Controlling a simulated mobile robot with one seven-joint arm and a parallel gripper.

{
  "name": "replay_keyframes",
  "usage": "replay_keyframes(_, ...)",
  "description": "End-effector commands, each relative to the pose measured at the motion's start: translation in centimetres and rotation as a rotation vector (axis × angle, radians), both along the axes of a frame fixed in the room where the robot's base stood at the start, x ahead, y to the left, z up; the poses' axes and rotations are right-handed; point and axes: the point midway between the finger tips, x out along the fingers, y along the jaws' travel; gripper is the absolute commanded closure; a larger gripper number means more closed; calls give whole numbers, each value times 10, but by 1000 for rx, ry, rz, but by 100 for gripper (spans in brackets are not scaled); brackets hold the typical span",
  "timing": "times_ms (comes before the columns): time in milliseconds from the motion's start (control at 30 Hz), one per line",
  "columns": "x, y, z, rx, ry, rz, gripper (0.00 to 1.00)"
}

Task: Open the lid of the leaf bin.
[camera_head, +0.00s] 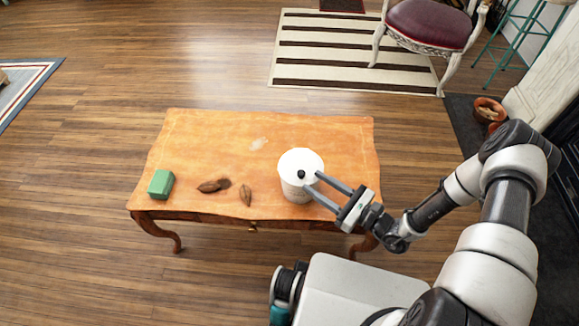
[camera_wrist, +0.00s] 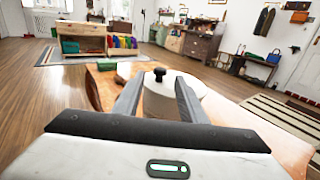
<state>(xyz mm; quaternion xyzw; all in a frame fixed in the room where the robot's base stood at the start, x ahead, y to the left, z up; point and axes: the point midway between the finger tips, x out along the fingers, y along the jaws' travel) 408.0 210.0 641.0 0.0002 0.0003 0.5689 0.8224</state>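The leaf bin (camera_head: 296,189) is a white round container standing upright near the right side of the wooden table. Its white lid (camera_head: 297,159) is on top and looks shut, with a small black knob (camera_head: 301,174). My gripper (camera_head: 311,183) reaches in from the right, its two grey fingers apart and empty, with tips near the knob. In the wrist view the knob (camera_wrist: 160,75) shows between the spread fingers (camera_wrist: 160,88), just at or beyond their tips; contact cannot be told. The bin's lower part is hidden there.
On the orange-brown table (camera_head: 200,135) lie a green block (camera_head: 161,184) at the left and brown leaf-like pieces (camera_head: 246,195) near the front middle. A red-seated chair (camera_head: 430,24) and striped rug (camera_head: 330,50) are behind. The table's back left is clear.

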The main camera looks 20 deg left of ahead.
Motion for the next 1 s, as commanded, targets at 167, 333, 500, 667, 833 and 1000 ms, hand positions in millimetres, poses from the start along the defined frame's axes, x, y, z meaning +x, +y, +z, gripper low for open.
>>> replay_keyframes(167, 14, 39, -1, 1, -4, 4, 62)
replay_keyframes(333, 26, 70, -1, 0, -2, 3, 62)
replay_keyframes(500, 34, 90, 0, 0, -3, 3, 62)
replay_keyframes(667, 37, 98, 0, -1, -2, 0, 62)
replay_keyframes(833, 38, 99, 1, 0, -1, 0, 62)
replay_keyframes(1000, 38, 99, 0, 0, -1, 0, 74)
